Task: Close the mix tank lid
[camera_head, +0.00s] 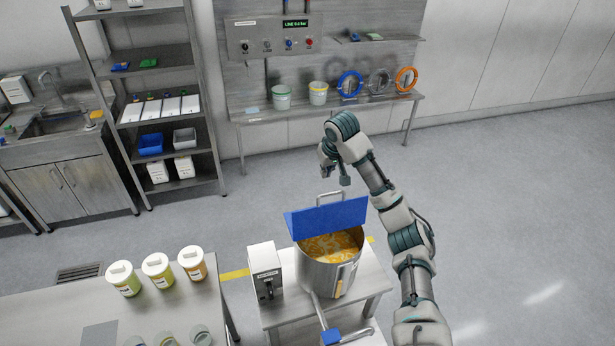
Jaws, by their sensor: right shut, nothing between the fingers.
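The mix tank (331,277) is a steel pot on a small table, holding an orange-yellow mixture. Its blue lid (327,218) stands raised and tilted at the tank's far rim, with a metal handle (329,197) at its upper edge. The tank's opening is uncovered towards me. My right arm comes up from the lower right and reaches past the tank's right side. My right gripper (345,180) is shut and empty, above and beyond the lid, apart from it in the picture. My left gripper is not in view.
A grey control box (265,271) stands left of the tank. A pipe with a blue valve handle (331,336) runs at the front. A table (190,307) at lower left holds several jars. A shelf rack and a wall bench (330,107) stand behind; the floor between is clear.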

